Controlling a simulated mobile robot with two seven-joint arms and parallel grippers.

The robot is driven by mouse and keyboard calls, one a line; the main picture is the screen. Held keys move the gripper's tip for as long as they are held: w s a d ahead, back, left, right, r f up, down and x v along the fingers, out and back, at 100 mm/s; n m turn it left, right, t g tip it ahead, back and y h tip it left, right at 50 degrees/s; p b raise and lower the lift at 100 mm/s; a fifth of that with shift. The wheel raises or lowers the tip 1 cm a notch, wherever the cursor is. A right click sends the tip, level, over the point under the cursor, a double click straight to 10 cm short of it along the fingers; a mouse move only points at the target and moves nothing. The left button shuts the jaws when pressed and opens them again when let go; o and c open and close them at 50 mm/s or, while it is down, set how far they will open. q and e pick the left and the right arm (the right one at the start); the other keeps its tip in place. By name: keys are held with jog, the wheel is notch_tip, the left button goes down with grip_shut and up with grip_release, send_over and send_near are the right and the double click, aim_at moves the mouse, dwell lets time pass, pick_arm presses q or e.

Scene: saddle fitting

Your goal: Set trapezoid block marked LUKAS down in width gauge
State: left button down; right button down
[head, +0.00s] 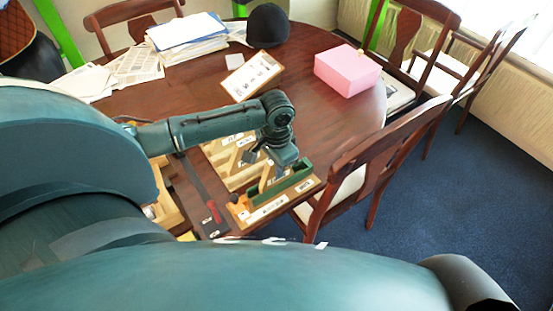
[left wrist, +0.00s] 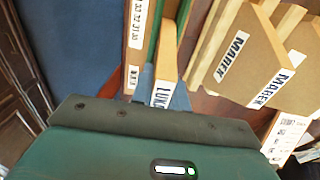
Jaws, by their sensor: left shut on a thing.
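The trapezoid block marked LUKAS (left wrist: 163,85) is pale wood with a white label, in the left wrist view. My left gripper (head: 272,158) is shut on it; its blue-grey fingertip (left wrist: 180,97) shows beside the label. In the head view the block (head: 264,178) shows only partly below the gripper. The width gauge (head: 292,186) is a green channel on a labelled wooden base; its green edge (left wrist: 154,40) runs beside the block in the left wrist view. The block is at or just over the gauge; I cannot tell whether it touches the bottom. My right gripper is out of view.
Several wooden blocks, some marked MAREK (left wrist: 234,55), stand in a row beside the gauge. A dark strip with a red item (head: 213,211) lies left of it. A pink box (head: 347,70), clipboard (head: 251,75), and black cap (head: 268,25) are farther back. Chairs surround the table.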

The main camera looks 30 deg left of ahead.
pick_arm(q)
jog(key=c, duration=0.9)
grip_release()
jog(key=shift+r, duration=2.5)
jog(key=shift+r, duration=1.5)
jog(key=shift+s, duration=0.1)
